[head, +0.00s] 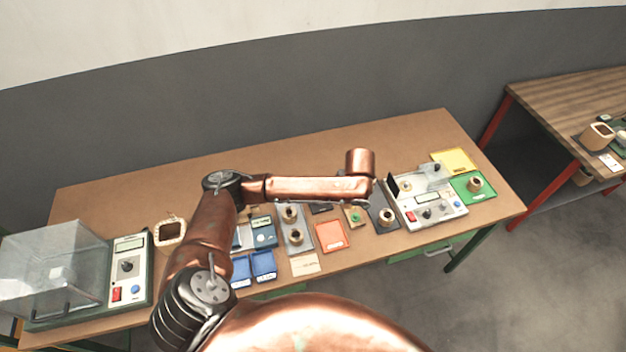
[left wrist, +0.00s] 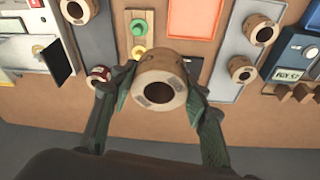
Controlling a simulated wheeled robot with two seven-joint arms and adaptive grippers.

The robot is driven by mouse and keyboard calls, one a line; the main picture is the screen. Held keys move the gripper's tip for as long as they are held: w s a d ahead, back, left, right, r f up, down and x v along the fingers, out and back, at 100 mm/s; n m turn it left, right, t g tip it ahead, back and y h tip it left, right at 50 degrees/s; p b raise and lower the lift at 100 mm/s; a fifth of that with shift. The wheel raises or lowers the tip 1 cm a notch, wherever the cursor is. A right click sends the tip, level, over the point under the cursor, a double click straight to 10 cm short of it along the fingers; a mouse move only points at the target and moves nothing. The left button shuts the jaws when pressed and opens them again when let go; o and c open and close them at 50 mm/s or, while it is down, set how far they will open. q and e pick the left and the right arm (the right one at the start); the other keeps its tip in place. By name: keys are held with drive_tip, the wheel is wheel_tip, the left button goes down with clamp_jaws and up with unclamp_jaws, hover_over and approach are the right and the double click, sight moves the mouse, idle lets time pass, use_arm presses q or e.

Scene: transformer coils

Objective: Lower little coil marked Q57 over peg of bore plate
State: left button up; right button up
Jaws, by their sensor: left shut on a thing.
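In the left wrist view my left gripper (left wrist: 160,82) is shut on a tan coil (left wrist: 152,69), with a dark finger on each side of it. The coil's round bore faces the camera; its marking is too small to read. A small wooden plate with a green peg (left wrist: 138,27) lies beyond the coil; it also shows in the head view (head: 354,215). I cannot tell for sure whether it is the bore plate. A dark grey plate (left wrist: 97,28) lies to its left. In the head view my arm hides the left gripper and held coil. My right gripper is not in view.
A grey tray (head: 305,232) holds two coils, next to an orange mat (head: 331,236). A meter (head: 430,207) stands right of the dark plate. A clear-covered instrument (head: 55,265) stands at the left end.

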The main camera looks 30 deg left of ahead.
use_arm(q)
drive_tip(key=w+a+f+n+p, duration=0.1)
drive_tip(key=a+f+n, duration=0.1)
drive_tip(key=a+n, duration=0.1)
drive_tip(key=w+a+f+n+g+p, duration=0.1)
drive_tip(key=a+f+n, duration=0.1)
drive_tip(key=a, duration=0.3)
drive_tip(key=w+a+f+n+g+y+p, duration=0.1)
drive_tip(key=w+a+f+n+p, duration=0.1)
drive_tip(key=a+f+n, duration=0.1)
drive_tip(key=shift+a+f+n, duration=0.1)
drive_tip(key=shift+a+n, duration=0.5)
drive_tip(key=shift+a, duration=0.3)
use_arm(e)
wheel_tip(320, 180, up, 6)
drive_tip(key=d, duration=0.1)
use_arm(q)
drive_tip(key=shift+a+f+b, duration=0.1)
drive_tip(key=shift+f+b, duration=0.45)
wheel_tip(320, 180, down, 3)
drive_tip(key=b, duration=0.3)
drive_tip(key=shift+r, duration=0.15)
drive_tip(key=shift+f+b, duration=0.4)
drive_tip(key=shift+b, duration=0.3)
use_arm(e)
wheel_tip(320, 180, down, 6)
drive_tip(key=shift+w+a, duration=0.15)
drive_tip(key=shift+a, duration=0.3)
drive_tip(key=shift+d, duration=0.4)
